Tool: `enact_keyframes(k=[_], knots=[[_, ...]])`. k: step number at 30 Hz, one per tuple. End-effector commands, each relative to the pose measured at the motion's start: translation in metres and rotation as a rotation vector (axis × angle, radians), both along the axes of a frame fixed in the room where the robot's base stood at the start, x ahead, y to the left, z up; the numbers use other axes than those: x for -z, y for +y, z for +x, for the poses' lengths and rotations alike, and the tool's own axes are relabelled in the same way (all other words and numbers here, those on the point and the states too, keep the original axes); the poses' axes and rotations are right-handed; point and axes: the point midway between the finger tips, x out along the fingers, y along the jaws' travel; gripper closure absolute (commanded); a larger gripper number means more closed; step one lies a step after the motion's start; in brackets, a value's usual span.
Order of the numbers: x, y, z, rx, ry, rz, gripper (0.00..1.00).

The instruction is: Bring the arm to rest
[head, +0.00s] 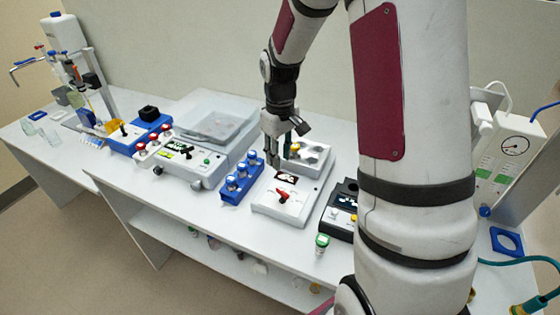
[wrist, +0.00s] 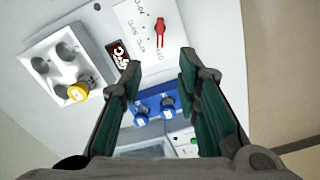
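My gripper (head: 272,155) hangs over the white heater device (head: 295,205) on the bench, fingers pointing down. In the wrist view my gripper (wrist: 158,78) has its two green-padded fingers apart, with nothing between them. The device has a red knob (head: 282,196), a small dark display and a light block with several wells (head: 312,158). A yellow-capped vial (wrist: 78,92) stands in one well; its cap also shows in the head view (head: 295,147). I cannot tell the exact height of the fingertips above the device.
A blue rack (head: 229,195) with blue-capped vials stands left of the device. A green-capped vial (head: 322,241) stands near the front edge. A dark-faced instrument (head: 342,208) is at right. Further left are a white machine (head: 190,152) and a blue unit (head: 128,141).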

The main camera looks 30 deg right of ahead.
Motion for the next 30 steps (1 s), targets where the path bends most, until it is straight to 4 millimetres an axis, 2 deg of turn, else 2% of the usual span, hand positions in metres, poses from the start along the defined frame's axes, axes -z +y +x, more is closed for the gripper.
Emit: enact_keyframes(k=[23,26,30], knots=[[0.000,0.000,0.000,0.001,-0.001,0.000,0.70],[-0.007,0.003,-0.001,0.003,-0.010,-0.005,0.70],[-0.039,0.015,-0.008,0.015,-0.052,-0.024,0.70]])
